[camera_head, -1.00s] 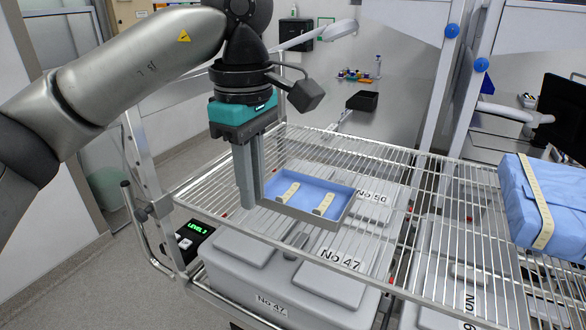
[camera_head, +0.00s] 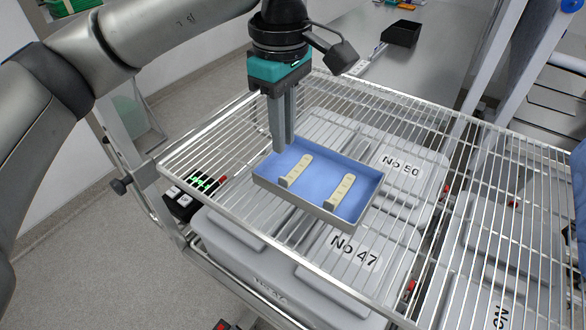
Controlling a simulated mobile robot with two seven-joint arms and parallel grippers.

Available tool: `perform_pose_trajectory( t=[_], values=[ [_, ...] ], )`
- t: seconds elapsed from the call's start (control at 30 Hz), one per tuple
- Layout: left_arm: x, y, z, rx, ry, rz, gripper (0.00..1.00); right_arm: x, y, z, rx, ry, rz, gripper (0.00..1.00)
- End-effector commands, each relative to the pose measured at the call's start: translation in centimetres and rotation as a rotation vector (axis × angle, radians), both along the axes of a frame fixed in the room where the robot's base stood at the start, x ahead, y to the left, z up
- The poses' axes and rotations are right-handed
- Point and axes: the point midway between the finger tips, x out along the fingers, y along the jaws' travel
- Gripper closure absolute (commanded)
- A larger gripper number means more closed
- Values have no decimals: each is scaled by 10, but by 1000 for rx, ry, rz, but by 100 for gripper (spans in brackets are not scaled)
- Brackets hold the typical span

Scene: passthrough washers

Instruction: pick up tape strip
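Two pale cream tape strips lie in a shallow grey tray (camera_head: 368,205) with a blue lining, on the wire shelf. The left tape strip (camera_head: 297,169) and the right tape strip (camera_head: 341,191) lie roughly parallel, each with a bent-up near end. My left gripper (camera_head: 284,148) points down at the tray's far left corner, its tips up and left of the left strip. Its two long fingers look close together, one partly behind the other, so the gap is unclear. It holds no strip that I can see. My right gripper is not in view.
The wire shelf (camera_head: 440,128) has free room right of the tray. Grey lidded boxes labelled No 50 (camera_head: 402,165) and No 47 (camera_head: 353,250) stand below it. A blue wrapped bundle (camera_head: 580,175) shows at the right edge. A black bin (camera_head: 402,33) stands behind.

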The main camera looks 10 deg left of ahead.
Motion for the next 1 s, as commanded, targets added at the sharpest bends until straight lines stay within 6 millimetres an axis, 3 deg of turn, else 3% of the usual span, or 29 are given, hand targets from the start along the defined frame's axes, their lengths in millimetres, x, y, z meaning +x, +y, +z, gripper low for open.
perform_pose_trajectory(
  t=[0.13,0.43,0.7,1.0],
  values=[
    [-1,0,-26,0,3,1,85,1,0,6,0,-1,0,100],
    [-1,1,-48,0,3,0,85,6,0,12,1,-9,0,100],
    [-1,3,-85,0,2,0,85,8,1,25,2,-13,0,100],
    [0,4,-92,0,-1,-1,85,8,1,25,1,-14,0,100]
  ],
)
